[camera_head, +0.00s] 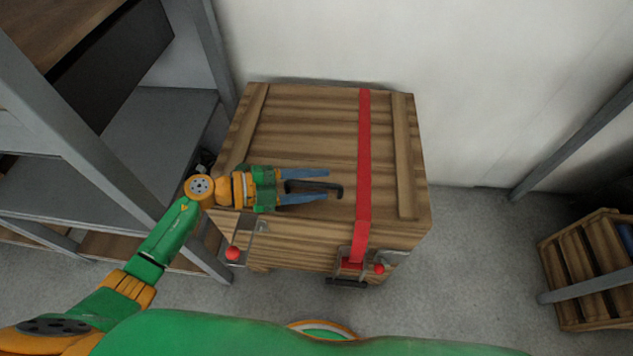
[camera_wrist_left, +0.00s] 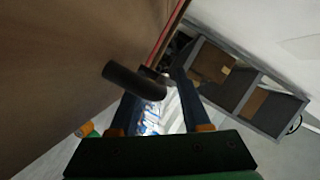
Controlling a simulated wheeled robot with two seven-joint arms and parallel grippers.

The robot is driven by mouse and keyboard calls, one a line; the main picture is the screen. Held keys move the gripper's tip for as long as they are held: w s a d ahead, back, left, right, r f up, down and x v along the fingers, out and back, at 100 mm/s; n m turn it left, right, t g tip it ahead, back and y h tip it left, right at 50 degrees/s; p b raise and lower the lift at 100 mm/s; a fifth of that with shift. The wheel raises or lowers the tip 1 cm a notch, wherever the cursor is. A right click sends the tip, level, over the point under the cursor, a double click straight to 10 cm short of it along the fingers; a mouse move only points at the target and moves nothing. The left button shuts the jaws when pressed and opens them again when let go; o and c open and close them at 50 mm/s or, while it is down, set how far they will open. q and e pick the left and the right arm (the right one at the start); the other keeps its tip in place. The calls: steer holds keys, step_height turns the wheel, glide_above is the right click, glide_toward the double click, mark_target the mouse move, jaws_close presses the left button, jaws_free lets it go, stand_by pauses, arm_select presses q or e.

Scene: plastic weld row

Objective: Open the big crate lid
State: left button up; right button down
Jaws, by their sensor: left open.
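The big wooden crate (camera_head: 300,245) stands against the wall, its plank lid (camera_head: 305,125) lying shut on top. A black bar handle (camera_head: 336,191) sits on the lid near its front edge. My left gripper (camera_head: 328,184) is open over the front left of the lid, its blue fingers pointing right, one on each side of the handle in the head view. In the left wrist view, the handle (camera_wrist_left: 130,79) reaches in between the open fingers (camera_wrist_left: 165,76); whether they touch it is unclear. My right gripper is out of view.
A red strap (camera_head: 364,150) crosses the lid and runs down to a front latch with a red knob (camera_head: 379,268). Another red knob (camera_head: 233,253) is at front left. Grey shelving (camera_head: 150,135) stands close on the left. A smaller slatted crate (camera_head: 575,265) is at right.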

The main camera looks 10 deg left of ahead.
arm_select(q)
steer(key=shift+d, duration=0.25)
jaws_close()
stand_by(1.3)
